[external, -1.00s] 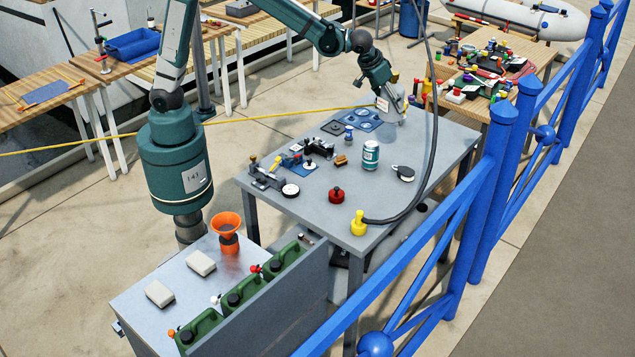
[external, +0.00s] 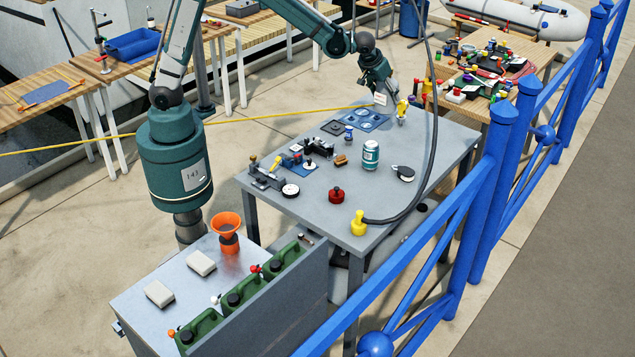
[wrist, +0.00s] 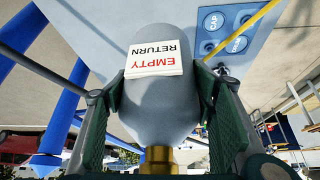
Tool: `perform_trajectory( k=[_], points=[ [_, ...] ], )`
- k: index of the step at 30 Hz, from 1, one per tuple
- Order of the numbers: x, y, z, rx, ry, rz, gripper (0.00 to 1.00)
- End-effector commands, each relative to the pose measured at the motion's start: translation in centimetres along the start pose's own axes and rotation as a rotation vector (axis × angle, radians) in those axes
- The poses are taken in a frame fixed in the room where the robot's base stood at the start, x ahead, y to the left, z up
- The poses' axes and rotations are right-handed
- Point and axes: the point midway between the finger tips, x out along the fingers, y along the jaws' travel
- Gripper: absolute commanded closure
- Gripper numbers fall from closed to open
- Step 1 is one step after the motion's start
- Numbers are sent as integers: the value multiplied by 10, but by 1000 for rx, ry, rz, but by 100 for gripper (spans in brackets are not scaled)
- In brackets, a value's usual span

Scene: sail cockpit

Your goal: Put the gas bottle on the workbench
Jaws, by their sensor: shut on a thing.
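The gas bottle (wrist: 160,105) is grey and rounded, with a brass valve (wrist: 158,160) and a white label (wrist: 153,60) with red "EMPTY" and black "RETURN". My gripper (external: 382,95) is shut on it, with a green finger on either side in the wrist view. In the external view the bottle is at the far end of the grey table (external: 310,210), mostly hidden by my gripper, and its label shows. Whether its base touches the table is not clear. Wooden benches (external: 75,95) stand at the left; which surface is the workbench is not labelled.
A blue plate (external: 362,122) with round marks lies near the bottle. A yellow fitting (external: 402,111) stands beside it. A teal can (external: 371,155), a red item (external: 336,195) and small tools share the table. A yellow line and a dark hose (external: 433,120) cross nearby.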

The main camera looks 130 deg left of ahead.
Motion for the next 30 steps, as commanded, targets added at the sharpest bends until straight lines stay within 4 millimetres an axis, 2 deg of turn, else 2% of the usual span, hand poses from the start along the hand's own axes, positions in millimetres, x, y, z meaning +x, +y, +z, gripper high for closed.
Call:
perform_trajectory(
  k=[6,12,30],
  points=[
    [33,1,18,1,0,0,73],
    [48,1,27,1,0,0,73],
    [55,1,31,1,0,1,73]
  ],
)
